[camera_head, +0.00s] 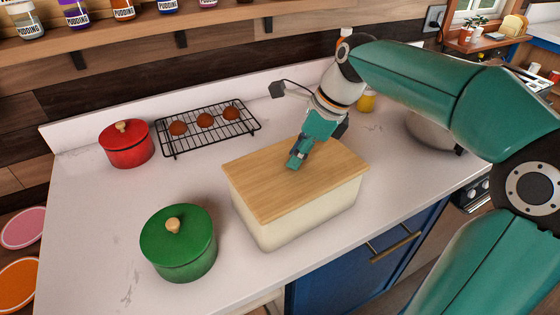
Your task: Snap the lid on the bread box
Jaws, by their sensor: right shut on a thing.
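The bread box (308,219) is a cream box with rounded corners, standing on the white counter. Its flat light-wood lid (263,177) lies level over the top and covers the opening, with its edges roughly in line with the walls. Whether it is pressed fully down I cannot tell. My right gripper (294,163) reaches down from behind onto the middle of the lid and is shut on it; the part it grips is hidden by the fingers. My left gripper is out of view.
A green lidded pot (180,250) stands close left of the box. A red pot (126,148) and a black rack (190,145) with brown buns are behind. A yellow item (366,102) and a rounded grey vessel (428,130) stand at right. Counter is clear at front left.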

